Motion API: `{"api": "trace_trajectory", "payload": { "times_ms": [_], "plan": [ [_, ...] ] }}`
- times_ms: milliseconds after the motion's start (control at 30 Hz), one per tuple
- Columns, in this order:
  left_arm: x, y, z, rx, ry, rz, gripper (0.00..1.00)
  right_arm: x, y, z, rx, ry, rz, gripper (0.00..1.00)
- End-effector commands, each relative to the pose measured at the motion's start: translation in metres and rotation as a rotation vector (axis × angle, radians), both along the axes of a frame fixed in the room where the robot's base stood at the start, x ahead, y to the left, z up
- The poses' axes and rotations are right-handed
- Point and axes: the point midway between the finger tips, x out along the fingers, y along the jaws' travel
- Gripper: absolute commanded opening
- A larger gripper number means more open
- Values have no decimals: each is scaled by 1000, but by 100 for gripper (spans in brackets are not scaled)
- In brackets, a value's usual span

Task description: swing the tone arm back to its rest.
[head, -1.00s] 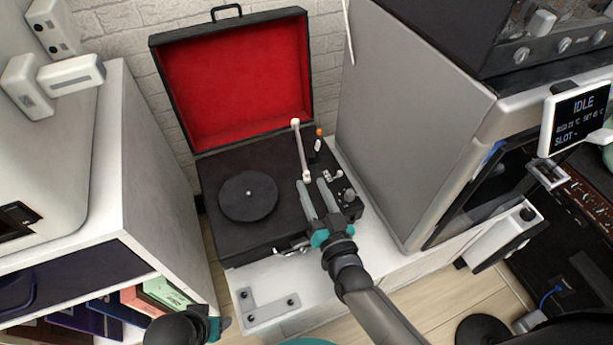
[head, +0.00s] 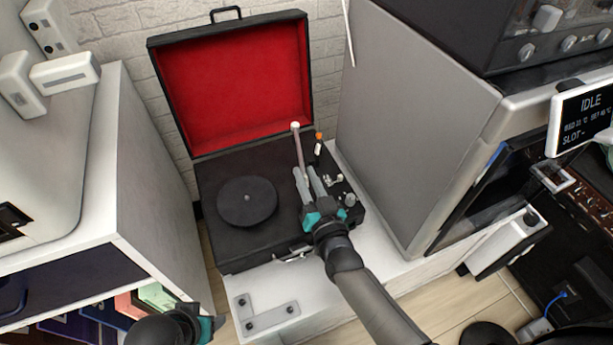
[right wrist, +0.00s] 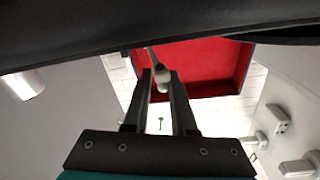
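The tone arm (head: 300,150) is a thin pale bar on the open black record player (head: 225,250). It lies to the right of the dark record (head: 247,203), its far end white. My right gripper (head: 304,172) is at the near end of the tone arm, fingers apart on either side of it. In the right wrist view, the pale tone arm end (right wrist: 162,80) shows between the open fingertips (right wrist: 160,76); contact cannot be told. My left gripper (head: 207,328) is only partly in view at the bottom, its fingers not clear.
A small orange-tipped post (head: 318,143) and knobs stand right of the tone arm. The red-lined lid (head: 235,80) is open behind. A large grey cabinet (head: 405,120) rises close on the right. A white shelf unit (head: 150,190) stands on the left.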

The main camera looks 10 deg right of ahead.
Motion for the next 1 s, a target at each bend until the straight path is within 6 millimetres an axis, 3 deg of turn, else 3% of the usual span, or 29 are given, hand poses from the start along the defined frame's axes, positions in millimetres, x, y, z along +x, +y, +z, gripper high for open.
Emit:
{"api": "trace_trajectory", "payload": {
  "times_ms": [200,1000],
  "plan": [
    [0,0,0,0,-1,0,59,0,0,0,0,0,0,0],
    [0,0,0,-1,1,0,59,0,1,0,3,2,3,0]
  ]
}}
